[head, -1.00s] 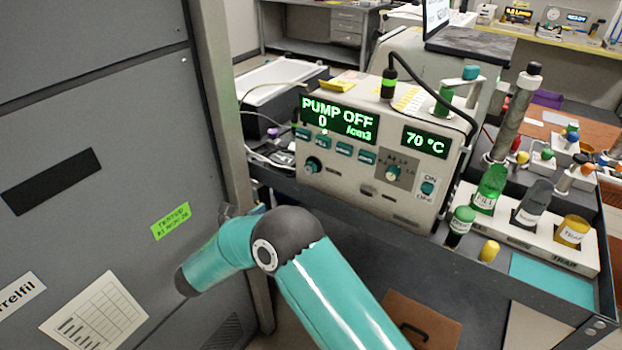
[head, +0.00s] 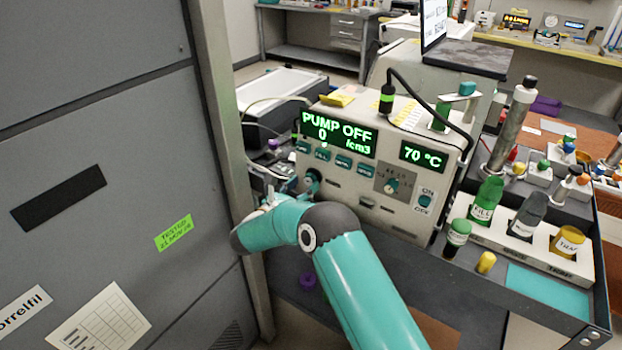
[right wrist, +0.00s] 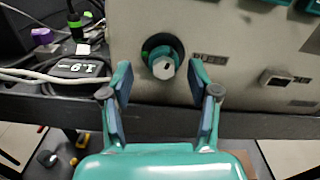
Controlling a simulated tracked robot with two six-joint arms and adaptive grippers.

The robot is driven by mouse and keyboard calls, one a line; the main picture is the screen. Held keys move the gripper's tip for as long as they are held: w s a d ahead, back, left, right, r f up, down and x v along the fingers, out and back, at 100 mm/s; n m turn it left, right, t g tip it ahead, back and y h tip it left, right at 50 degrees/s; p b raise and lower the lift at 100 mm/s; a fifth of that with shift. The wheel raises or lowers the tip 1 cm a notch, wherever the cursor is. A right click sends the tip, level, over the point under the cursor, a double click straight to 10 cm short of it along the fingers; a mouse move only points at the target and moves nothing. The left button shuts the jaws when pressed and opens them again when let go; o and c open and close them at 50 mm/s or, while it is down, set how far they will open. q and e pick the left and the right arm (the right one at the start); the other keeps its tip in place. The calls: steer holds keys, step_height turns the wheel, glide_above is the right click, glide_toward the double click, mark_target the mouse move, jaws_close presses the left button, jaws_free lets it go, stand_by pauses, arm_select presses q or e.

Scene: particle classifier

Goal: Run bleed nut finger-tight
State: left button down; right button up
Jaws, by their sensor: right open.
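The bleed nut, a pale hex-shaped piece in a dark green collar (right wrist: 163,60), sticks out of the front panel in the right wrist view. It also shows at the panel's lower left in the head view (head: 312,181). My right gripper (right wrist: 161,82) is open and empty. Its two fingers stand left and right of the nut in the picture, with the nut framed between the tips. I cannot tell how far the tips are from it, and no contact shows. In the head view my right arm hides most of that gripper. My left gripper is out of view.
The control box (head: 345,195) reads PUMP OFF and 70 °C. Cables (right wrist: 45,76) and a black block (right wrist: 82,67) lie left of the nut. A grey cabinet (head: 100,150) stands close on the left. A bottle rack (head: 530,255) stands to the right.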

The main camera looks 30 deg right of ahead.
steer(key=shift+x, duration=0.75)
